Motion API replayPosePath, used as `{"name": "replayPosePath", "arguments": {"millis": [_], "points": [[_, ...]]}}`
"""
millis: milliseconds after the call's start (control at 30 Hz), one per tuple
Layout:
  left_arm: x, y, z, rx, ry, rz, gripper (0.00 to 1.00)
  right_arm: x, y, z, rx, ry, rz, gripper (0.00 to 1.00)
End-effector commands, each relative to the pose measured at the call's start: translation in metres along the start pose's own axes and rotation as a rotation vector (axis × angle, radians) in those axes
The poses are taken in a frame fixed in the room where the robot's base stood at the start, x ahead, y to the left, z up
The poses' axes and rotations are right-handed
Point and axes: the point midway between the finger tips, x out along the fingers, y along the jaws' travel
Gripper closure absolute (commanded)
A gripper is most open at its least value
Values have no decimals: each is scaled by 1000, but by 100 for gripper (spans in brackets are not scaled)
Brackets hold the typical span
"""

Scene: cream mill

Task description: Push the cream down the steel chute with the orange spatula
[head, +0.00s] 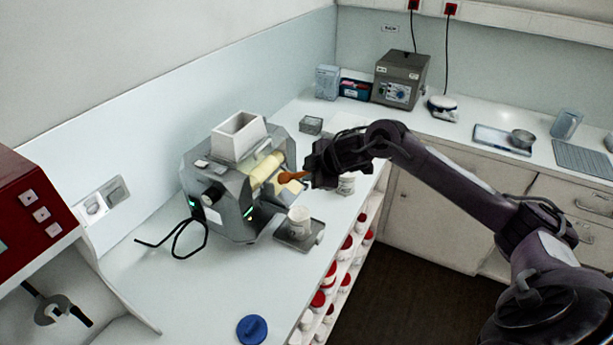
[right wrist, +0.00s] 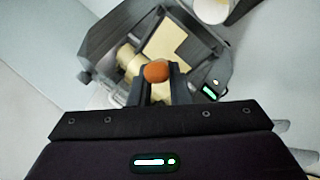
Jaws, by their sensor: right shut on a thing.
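The grey mill (head: 215,190) stands on the bench with a white hopper (head: 238,136) on top. Its cream-coated rollers (head: 265,169) also show in the right wrist view (right wrist: 128,58). The steel chute (head: 287,191) slopes from the rollers toward the front; in the right wrist view a pale yellow layer of cream (right wrist: 168,42) lies on it. My right gripper (head: 311,170) is shut on the orange spatula (head: 291,177), whose rounded orange end shows between the fingers (right wrist: 157,72). The spatula is over or beside the chute; I cannot tell whether it touches the cream. My left gripper is out of view.
A white jar (head: 299,221) stands on a grey plate (head: 291,243) below the chute. Another white jar (head: 347,184) is partly hidden behind my right gripper. A blue lid (head: 252,330) lies near the bench edge. A black cable (head: 178,241) lies left of the mill.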

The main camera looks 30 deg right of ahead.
Motion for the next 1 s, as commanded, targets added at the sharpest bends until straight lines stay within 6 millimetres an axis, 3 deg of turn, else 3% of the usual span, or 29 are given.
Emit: {"name": "replayPosePath", "arguments": {"millis": [333,1000], "points": [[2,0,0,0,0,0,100,5,12,12,0,1,0,100],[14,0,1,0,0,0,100,-5,-13,44,-1,-2,-1,100]]}}
